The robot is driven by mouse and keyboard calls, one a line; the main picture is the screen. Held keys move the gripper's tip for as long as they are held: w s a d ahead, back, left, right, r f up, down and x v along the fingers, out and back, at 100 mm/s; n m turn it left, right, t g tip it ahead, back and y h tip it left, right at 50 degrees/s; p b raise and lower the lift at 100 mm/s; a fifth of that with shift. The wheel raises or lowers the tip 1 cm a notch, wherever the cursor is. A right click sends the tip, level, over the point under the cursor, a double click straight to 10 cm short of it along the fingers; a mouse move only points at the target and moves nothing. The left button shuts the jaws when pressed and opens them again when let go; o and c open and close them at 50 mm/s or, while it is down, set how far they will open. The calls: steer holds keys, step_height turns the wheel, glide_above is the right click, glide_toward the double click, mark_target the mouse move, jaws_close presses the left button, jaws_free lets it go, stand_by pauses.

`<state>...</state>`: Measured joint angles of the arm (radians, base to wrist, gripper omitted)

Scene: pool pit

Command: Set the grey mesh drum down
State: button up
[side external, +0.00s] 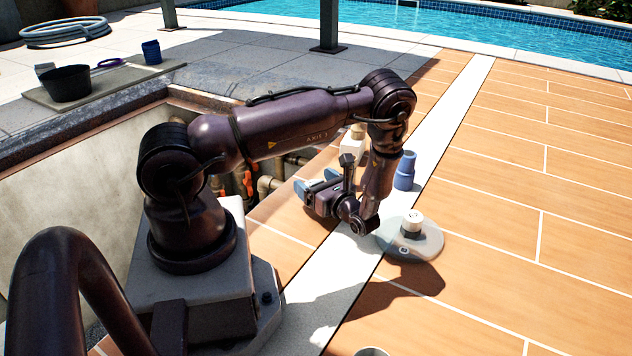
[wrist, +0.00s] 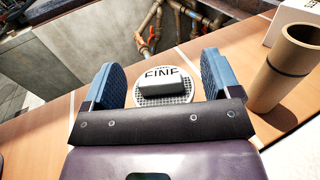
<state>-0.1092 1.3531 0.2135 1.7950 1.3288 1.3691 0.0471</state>
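The grey mesh drum (wrist: 178,99) shows in the wrist view as a round grey mesh top with the word FINE and a pale block-shaped handle across it. It lies between the two blue fingers of my gripper (wrist: 160,85), with narrow gaps visible on both sides. The fingers are apart and do not visibly clamp it. In the side view my gripper (side external: 316,190) is low over the tiles beside the pit edge. I cannot make out the drum there; the arm and gripper seem to hide it.
A tan cylinder (wrist: 287,65) stands close right of my gripper in the wrist view, near a white box (wrist: 292,18). The side view shows a blue stepped fitting (side external: 404,172), a clear disc with a white cap (side external: 411,240), and the open pit with pipes (side external: 268,184). Right-hand tiles are clear.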

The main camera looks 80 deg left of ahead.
steer(key=shift+r, duration=0.15)
steer(key=shift+w+d, duration=0.15)
steer(key=shift+d, duration=0.2)
steer(key=v, duration=1)
steer(key=shift+d, duration=0.3)
steer(key=shift+w+d, duration=0.15)
steer(key=shift+d, duration=0.1)
steer(key=shift+w+d+r, duration=0.1)
steer(key=shift+d+r, duration=0.05)
steer(key=shift+r, duration=0.15)
steer(key=s+d+r+n+t+h, duration=0.3)
steer(key=d+r+n+t+h, duration=0.1)
steer(key=r, duration=0.6)
steer(key=s+d+r+n+t+h, duration=0.3)
steer(key=d+r+n+t+h, duration=0.1)
steer(key=r, duration=0.6)
steer(key=s+d+r+n+t+h, duration=0.4)
steer(key=d+r+h, duration=0.3)
steer(key=r, duration=0.3)
steer(key=shift+r+n+t+h, duration=0.3)
steer(key=shift+r+n+h, duration=0.05)
steer(key=shift+n+h, duration=0.4)
